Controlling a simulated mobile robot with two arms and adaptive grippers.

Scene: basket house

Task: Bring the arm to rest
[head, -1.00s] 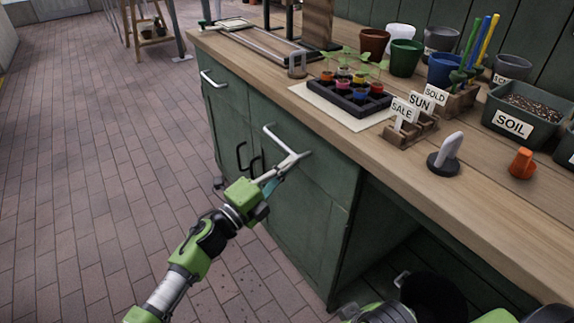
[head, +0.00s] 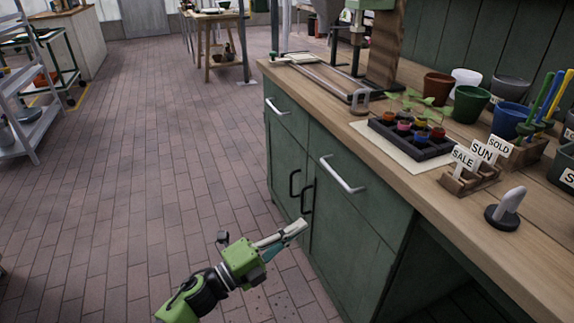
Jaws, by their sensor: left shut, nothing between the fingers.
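My left gripper (head: 300,228) is shut and empty. It is low in the head view, in front of the green cabinet (head: 345,230), and its fingers point up and to the right. In the picture its tips lie just below the black door handles (head: 306,198); I cannot tell the gap in depth. The drawer under the bench has a silver bar handle (head: 341,174), which stands apart from the gripper. The drawer front looks flush with the cabinet. My right gripper is not in view.
The wooden bench top (head: 420,193) holds a black seedling tray (head: 410,138), a sign holder (head: 470,180), a grey tool on a black base (head: 506,208) and several pots. Open brick floor (head: 140,160) lies to the left. A metal rack (head: 30,100) stands at the far left.

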